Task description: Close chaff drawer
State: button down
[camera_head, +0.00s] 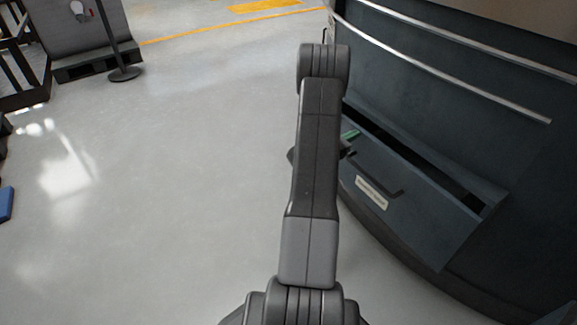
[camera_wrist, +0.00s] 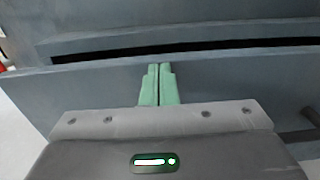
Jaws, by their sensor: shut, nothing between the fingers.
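The chaff drawer (camera_head: 421,222) is a dark blue-grey drawer low in the machine at the right of the head view. It stands partly open, with a dark gap behind its front panel. It has a pale label (camera_head: 371,192) and a dark bar handle (camera_head: 385,186). In the wrist view the drawer front (camera_wrist: 225,85) spans the picture. My gripper (camera_wrist: 159,68) has green fingers, shut together and empty, in front of the drawer near its top edge; I cannot tell whether they touch it. In the head view my gripper (camera_head: 350,134) is mostly hidden by my arm.
The machine body (camera_head: 450,120) with two pale rails rises above the drawer. Open grey floor (camera_head: 150,180) lies to the left. A post on a round base (camera_head: 124,73) and a dark pallet (camera_head: 85,68) stand at the far left.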

aim_at(363, 130)
jog(key=b+x, duration=0.1)
jog(key=x, duration=0.5)
jog(key=shift+w+d, duration=0.15)
jog(key=shift+d, duration=0.1)
jog(key=shift+w+d+r, duration=0.1)
jog(key=shift+w+d, duration=0.05)
jog(key=shift+w, duration=0.05)
jog(key=shift+d+r, duration=0.1)
